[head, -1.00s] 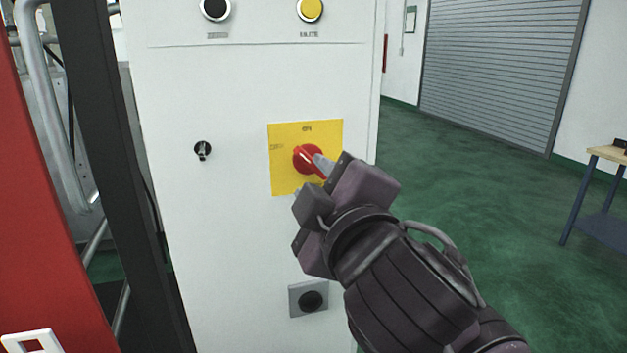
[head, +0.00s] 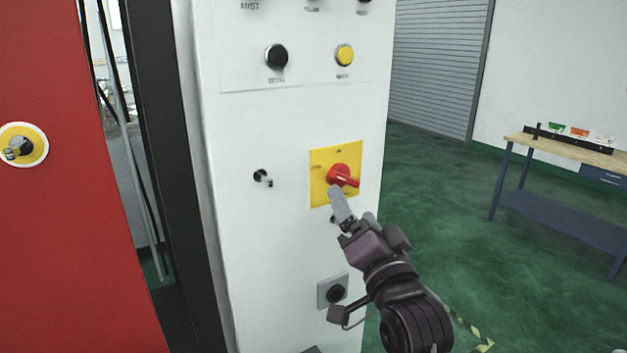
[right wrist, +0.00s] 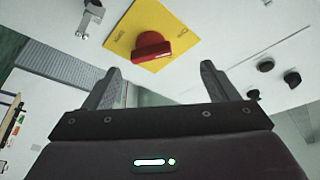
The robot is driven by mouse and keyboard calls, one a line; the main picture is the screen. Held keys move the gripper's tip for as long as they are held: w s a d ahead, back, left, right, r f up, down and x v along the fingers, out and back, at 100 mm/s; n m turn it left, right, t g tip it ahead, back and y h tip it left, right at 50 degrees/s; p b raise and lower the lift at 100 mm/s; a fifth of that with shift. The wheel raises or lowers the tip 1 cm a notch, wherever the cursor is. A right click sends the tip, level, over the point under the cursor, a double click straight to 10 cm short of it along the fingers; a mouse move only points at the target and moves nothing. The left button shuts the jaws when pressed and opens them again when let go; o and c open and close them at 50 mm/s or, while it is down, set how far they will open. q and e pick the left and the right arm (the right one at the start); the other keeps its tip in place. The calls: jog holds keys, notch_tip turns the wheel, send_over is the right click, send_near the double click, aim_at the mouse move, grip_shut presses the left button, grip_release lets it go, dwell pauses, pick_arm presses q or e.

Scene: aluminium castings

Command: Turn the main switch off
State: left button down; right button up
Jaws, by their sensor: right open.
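The main switch is a red rotary handle (head: 342,177) on a yellow plate (head: 321,190) on the white cabinet. Its grip lies nearly level in the head view, its end toward the right and slightly down. The plate's small print is too blurred to read. My right gripper (head: 337,206) is just below the handle, its fingers pointing up at the plate. In the right wrist view its jaws (right wrist: 160,75) stand wide apart and empty. There the red handle (right wrist: 151,46) lies beyond the fingertips, not between them. My left gripper is not in view.
A key switch (head: 263,178) sits left of the plate. A red panel (head: 60,230) stands at the left. A workbench (head: 560,150) stands at the right, with open green floor before it.

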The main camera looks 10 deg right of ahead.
aim_at(347, 183)
jog(key=shift+m+h, duration=0.3)
jog(key=shift+m, duration=0.2)
jog(key=w, duration=0.1)
jog(key=w+d+p, duration=0.1)
jog(key=w+p, duration=0.1)
jog(key=shift+w+d+r, duration=0.25)
jog(key=shift+w+r, duration=0.1)
jog(key=p+x, duration=0.1)
jog(key=x, duration=0.2)
jog(key=shift+w+a, duration=0.2)
jog(key=shift+w+p, duration=0.35)
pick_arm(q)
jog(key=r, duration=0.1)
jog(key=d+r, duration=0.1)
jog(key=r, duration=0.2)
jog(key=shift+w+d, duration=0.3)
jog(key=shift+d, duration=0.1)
pick_arm(e)
jog(key=shift+c, duration=0.4)
